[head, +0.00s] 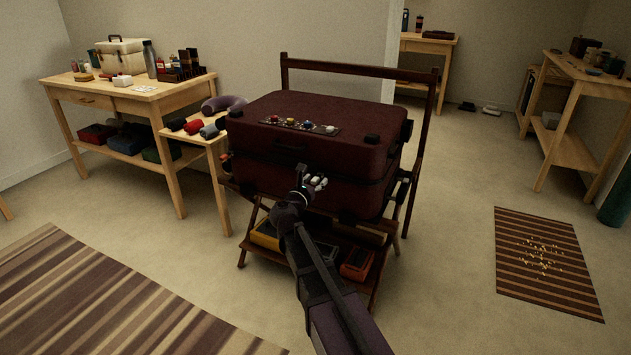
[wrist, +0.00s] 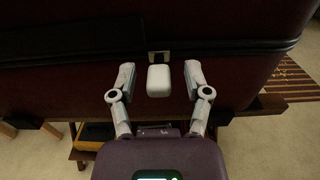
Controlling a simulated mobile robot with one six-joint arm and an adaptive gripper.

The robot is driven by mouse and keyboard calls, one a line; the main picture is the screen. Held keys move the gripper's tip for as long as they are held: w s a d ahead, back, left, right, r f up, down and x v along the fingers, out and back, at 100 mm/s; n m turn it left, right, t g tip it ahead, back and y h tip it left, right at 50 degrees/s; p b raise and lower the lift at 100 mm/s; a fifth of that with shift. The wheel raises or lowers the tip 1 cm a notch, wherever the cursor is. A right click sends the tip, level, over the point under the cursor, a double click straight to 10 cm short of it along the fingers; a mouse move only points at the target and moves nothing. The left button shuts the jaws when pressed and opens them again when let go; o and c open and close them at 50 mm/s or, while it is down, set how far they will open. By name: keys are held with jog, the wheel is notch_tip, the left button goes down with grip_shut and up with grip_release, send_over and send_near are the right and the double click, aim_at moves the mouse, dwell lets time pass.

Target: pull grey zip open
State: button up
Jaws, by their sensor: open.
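A dark maroon suitcase (head: 315,128) lies flat on a dark wooden rack. In the wrist view its front side (wrist: 60,75) fills the upper part, with a dark seam running across. A light grey-white zip pull (wrist: 158,80) hangs from a small metal slider (wrist: 159,57) on that seam. My gripper (wrist: 158,76) is open, with one finger on each side of the pull. Gaps show between the pull and both fingers.
A wooden table (head: 135,95) with a cooler stands left. Striped rugs lie left and right. The floor between (head: 440,270) is clear.

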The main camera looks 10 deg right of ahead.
jog(key=shift+w+d, duration=0.1)
jog(key=shift+w, duration=0.05)
grip_shut()
dwell(0.4)
